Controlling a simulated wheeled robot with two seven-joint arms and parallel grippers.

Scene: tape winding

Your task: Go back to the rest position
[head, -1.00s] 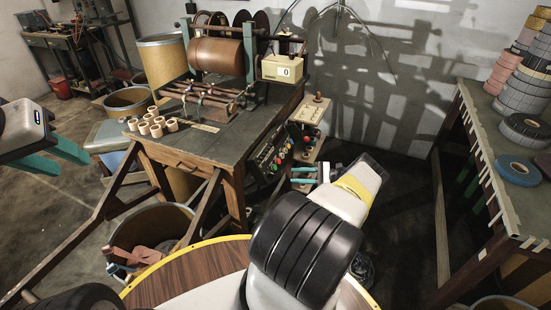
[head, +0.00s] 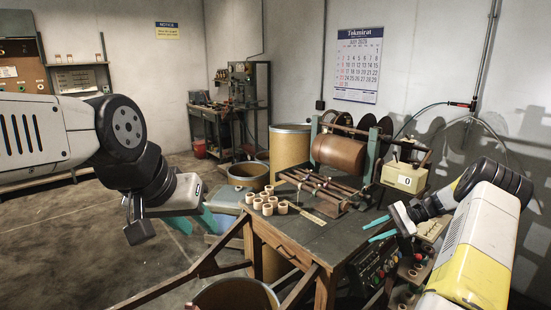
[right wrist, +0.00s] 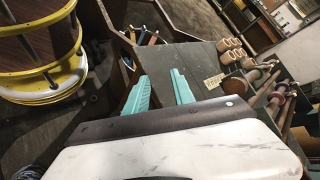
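My left gripper (head: 175,230) is in the head view at centre left. Its teal fingers are apart with nothing seen between them, in front of and left of the workbench. My right gripper (head: 372,232) is at the right side of the workbench (head: 290,238), in front of the counter box. In the right wrist view its teal fingers (right wrist: 159,80) are apart and empty, with the bench top behind them. The winding machine's brown roller (head: 340,153) stands at the back of the bench. Several paper cores (head: 270,202) stand on the bench's left part.
A counter box (head: 403,177) reads 0 beside the roller. A control panel with buttons (head: 373,270) is at the bench's right side. A tan drum (head: 289,145) stands behind. Open floor lies left.

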